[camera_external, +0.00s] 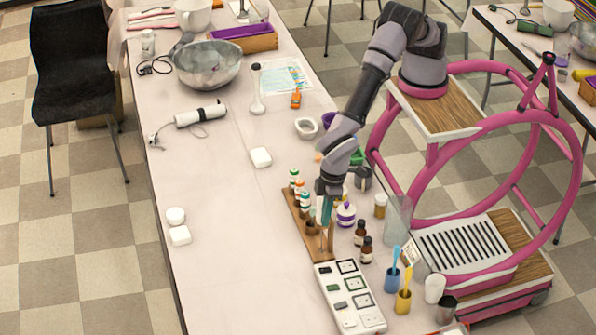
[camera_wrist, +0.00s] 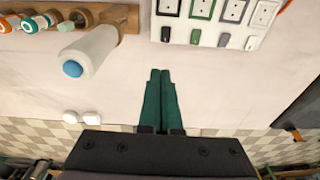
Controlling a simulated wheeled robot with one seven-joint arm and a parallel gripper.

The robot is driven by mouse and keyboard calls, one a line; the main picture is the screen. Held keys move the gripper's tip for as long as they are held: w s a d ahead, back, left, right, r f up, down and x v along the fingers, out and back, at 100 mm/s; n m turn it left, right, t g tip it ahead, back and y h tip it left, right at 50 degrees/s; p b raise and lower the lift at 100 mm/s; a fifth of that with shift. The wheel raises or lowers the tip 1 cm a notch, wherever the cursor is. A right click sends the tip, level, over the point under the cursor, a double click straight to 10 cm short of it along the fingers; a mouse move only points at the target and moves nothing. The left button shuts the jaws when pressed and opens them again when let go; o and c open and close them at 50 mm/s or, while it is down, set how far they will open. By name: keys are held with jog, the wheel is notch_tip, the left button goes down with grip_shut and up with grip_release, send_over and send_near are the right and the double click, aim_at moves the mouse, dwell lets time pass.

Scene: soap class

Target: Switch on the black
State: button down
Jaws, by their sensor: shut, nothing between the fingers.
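A white power strip (camera_external: 352,300) lies on the table in front of the wooden bottle rack. In the wrist view, the power strip (camera_wrist: 209,28) runs along the top right, with several sockets and a row of switches. The black switch (camera_wrist: 165,34) is at its left end, beside a green switch (camera_wrist: 195,37), a dark grey one (camera_wrist: 224,41) and a white one (camera_wrist: 250,43). My gripper (camera_wrist: 160,72) has its teal fingers together and holds nothing. Its tips appear just below the black switch in the picture, with a gap between them. My gripper (camera_external: 324,236) points down near the rack's end.
The table left of the strip is clear.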

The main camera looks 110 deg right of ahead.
aim_at(321, 269)
jog(key=shift+s+a+f, duration=0.2)
jog(key=shift+a+f, duration=0.15)
jog(key=shift+f, duration=0.2)
jog(key=shift+s+a+f, duration=0.2)
jog(key=shift+a+f, duration=0.15)
jog(key=shift+f, duration=0.15)
jog(key=f, duration=0.4)
jog(key=w+f, duration=0.1)
jog(key=f, duration=0.9)
jog(key=shift+w, duration=0.35)
jog(key=shift+d+f, duration=0.1)
jog(key=shift+f, duration=0.05)
jog(key=shift+s, duration=0.75)
jog(key=shift+r, duration=0.2)
